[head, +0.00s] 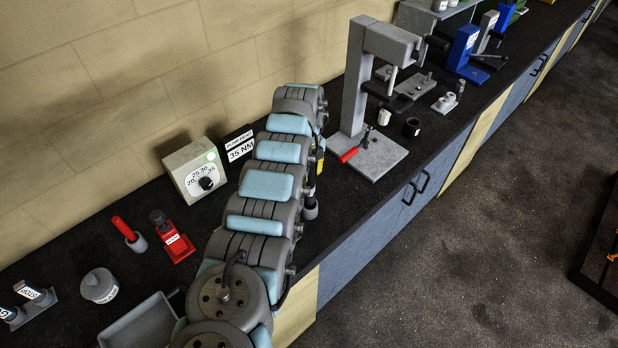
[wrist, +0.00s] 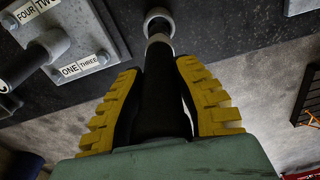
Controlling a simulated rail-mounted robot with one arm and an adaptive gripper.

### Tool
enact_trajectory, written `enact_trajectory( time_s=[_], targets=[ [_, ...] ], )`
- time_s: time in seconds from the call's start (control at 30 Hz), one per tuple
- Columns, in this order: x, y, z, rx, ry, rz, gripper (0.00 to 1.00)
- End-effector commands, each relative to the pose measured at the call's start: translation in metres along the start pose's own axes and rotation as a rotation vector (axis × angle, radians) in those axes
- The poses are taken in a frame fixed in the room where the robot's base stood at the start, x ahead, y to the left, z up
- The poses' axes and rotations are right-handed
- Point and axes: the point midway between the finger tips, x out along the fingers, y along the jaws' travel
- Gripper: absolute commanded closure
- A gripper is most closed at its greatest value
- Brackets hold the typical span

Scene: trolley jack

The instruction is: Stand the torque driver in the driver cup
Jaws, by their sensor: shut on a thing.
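My gripper (wrist: 157,80) has its yellow padded fingers closed on the torque driver (wrist: 163,100), a black tool with a pale collar towards its far end. A small grey round cup (wrist: 158,14) with a dark opening shows just beyond that end in the wrist view. I cannot tell whether the driver's end is inside it or only lined up with it. In the head view my gripper (head: 319,162) is mostly behind my arm, at the right side of it. A grey cup (head: 310,210) shows below it, partly hidden by the arm.
A labelled plate (wrist: 75,62) with posts lies left of the driver in the wrist view. A grey press (head: 365,120) with a red lever stands right of my arm. A dial box (head: 195,170), red-handled tool (head: 124,229), red block (head: 178,243) and grey tray (head: 140,325) lie left.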

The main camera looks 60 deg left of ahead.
Motion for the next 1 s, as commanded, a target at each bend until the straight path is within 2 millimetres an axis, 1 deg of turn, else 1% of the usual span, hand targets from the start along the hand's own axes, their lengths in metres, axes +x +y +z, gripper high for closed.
enact_trajectory(
  time_s=[0.03, 0.07, 0.37, 0.97, 1.0],
  targets=[
    [0.007, -0.001, 0.001, 0.0, -0.001, -0.001, 1.0],
    [0.009, -0.001, 0.001, 0.0, -0.001, -0.001, 1.0],
    [0.008, -0.001, 0.001, 0.001, -0.002, -0.002, 1.0],
    [0.021, -0.001, 0.001, 0.0, -0.001, -0.002, 1.0],
    [0.02, 0.0, 0.001, 0.0, -0.001, -0.001, 0.57]
  ],
)
